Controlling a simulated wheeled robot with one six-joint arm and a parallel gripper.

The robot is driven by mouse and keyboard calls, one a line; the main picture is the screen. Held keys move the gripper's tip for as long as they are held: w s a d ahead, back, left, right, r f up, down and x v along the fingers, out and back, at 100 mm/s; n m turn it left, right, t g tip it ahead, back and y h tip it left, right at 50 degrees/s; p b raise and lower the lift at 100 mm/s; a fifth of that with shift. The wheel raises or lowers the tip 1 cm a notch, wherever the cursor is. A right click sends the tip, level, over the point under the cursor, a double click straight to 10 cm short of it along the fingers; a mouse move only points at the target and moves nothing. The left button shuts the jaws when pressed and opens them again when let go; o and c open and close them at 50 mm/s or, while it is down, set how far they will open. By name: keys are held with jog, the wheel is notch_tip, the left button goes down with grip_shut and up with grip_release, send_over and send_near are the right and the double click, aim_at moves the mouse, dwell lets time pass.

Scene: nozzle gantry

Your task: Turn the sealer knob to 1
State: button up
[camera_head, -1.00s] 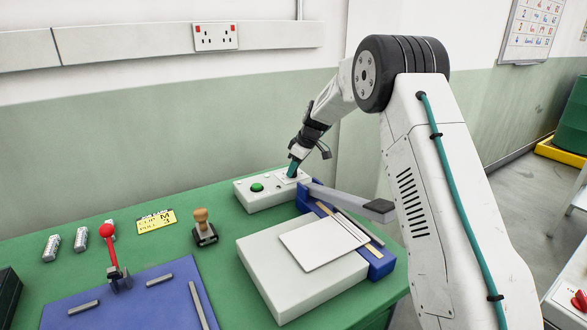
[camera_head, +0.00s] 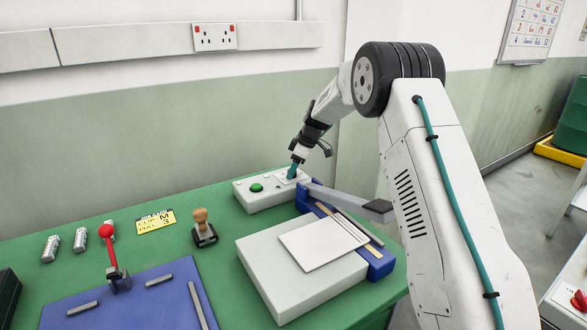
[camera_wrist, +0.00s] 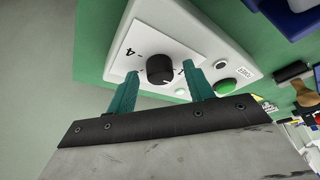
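The black round knob (camera_wrist: 160,69) sits on a white dial plate (camera_wrist: 150,42) with dark numbers, on a pale control box (camera_head: 262,201). A "4" reads at the left of the plate in the wrist view; the marks near the right finger are partly hidden. My gripper (camera_wrist: 160,62) is open, with one teal finger on each side of the knob and a visible gap to each. In the head view my gripper (camera_head: 295,168) is at the box's right part and hides the knob.
A green button (camera_head: 257,188) is left of my gripper on the same box. A blue device with a grey lever (camera_head: 350,199) stands close in front. A wooden-handled stamp (camera_head: 203,232), yellow card (camera_head: 156,221) and blue board (camera_head: 150,300) lie leftward. The wall is behind.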

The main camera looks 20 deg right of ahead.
aim_at(302, 178)
jog(key=v, duration=0.7)
jog(key=shift+r, duration=0.35)
jog(key=shift+s+d, duration=0.1)
jog(key=shift+d, duration=0.05)
